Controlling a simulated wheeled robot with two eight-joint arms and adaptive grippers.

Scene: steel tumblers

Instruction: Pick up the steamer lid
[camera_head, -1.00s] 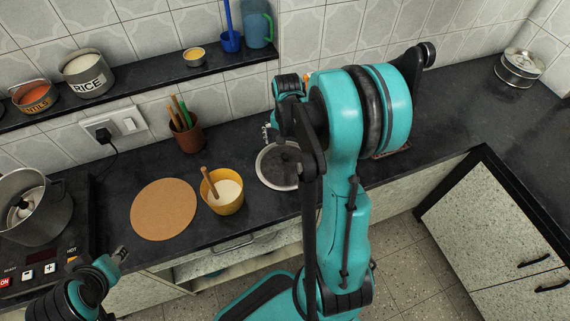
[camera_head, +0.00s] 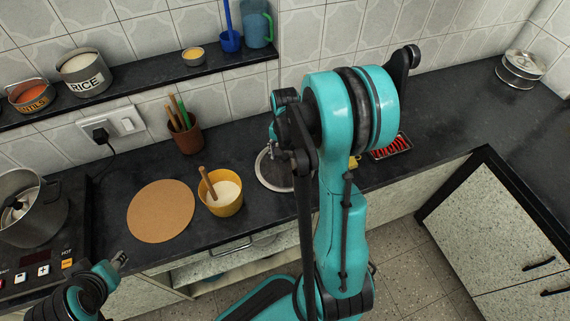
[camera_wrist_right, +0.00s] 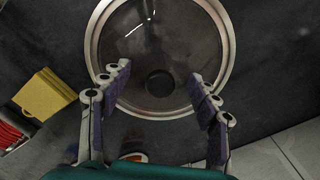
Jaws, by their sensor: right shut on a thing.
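The steamer lid is a round dark glass disc with a steel rim and a black knob. In the head view the lid (camera_head: 268,172) is partly hidden behind my right arm, at the counter's front part. In the right wrist view the lid (camera_wrist_right: 183,40) fills the top middle, with its knob between the fingertips. My right gripper (camera_wrist_right: 160,82) is over the lid and shut on it; the exact contact is hard to see. Whether the lid is clear of the counter I cannot tell. My left gripper (camera_head: 119,259) is low at the left, away from the lid; its opening is unclear.
A yellow cup (camera_head: 226,206) with a wooden handle stands left of the lid, then a round cork mat (camera_head: 160,211). A pot (camera_head: 40,215) is on the cooker at far left. A tray of red items (camera_head: 391,147) lies right of my arm. The right counter is mostly clear.

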